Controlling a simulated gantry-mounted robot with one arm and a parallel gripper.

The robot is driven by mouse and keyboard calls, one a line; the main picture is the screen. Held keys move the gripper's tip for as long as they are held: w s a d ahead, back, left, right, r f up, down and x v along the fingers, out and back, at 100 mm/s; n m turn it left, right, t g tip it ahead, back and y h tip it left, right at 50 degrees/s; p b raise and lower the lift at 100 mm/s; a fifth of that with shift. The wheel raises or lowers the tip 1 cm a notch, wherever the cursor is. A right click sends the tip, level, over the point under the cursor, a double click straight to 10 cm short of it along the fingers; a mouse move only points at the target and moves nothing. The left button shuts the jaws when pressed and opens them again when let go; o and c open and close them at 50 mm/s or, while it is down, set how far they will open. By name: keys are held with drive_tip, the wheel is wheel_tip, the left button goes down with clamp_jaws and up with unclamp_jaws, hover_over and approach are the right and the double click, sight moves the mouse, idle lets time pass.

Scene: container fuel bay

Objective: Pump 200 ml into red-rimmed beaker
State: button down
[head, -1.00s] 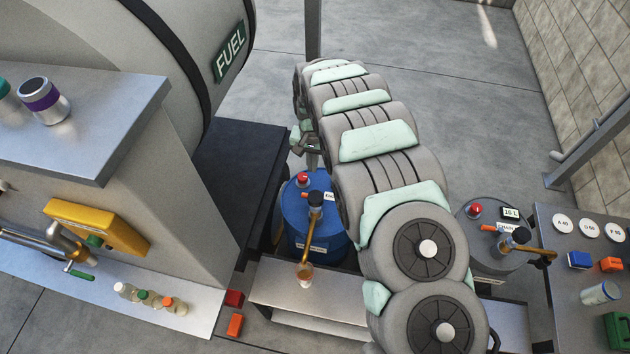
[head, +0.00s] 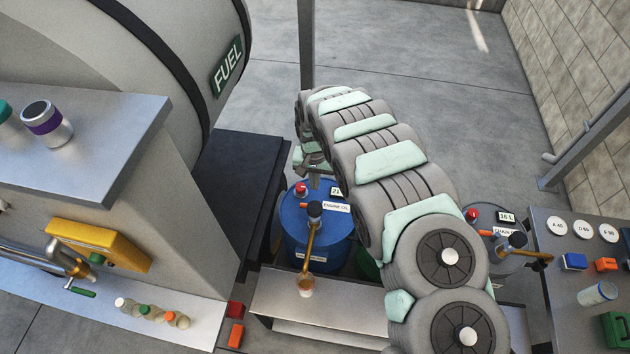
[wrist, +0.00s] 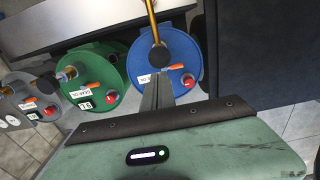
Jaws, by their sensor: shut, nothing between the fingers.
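A blue drum (head: 322,245) labelled engine oil stands left of my arm, with a pump on top that has a dark head (head: 315,210) and a brass spout (head: 310,245). My gripper (head: 313,180) is behind the pump, partly hidden by my wrist. In the wrist view its shut, empty fingers (wrist: 157,85) point at the blue drum's top (wrist: 180,72), near the dark pump head. I cannot tell whether they touch it.
A green drum (wrist: 100,80) and a grey drum (head: 492,250) with similar pumps stand to the right in the head view. A dark platform (head: 245,185) lies left of the blue drum. The metal bench (head: 270,295) runs in front.

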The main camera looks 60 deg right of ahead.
hover_over(315, 207)
wheel_tip(315, 207, down, 9)
drive_tip(key=shift+f, duration=0.1)
drive_tip(key=shift+w+f+b, duration=0.15)
drive_tip(key=shift+f+b, duration=0.3)
drive_tip(key=shift+f, duration=0.55)
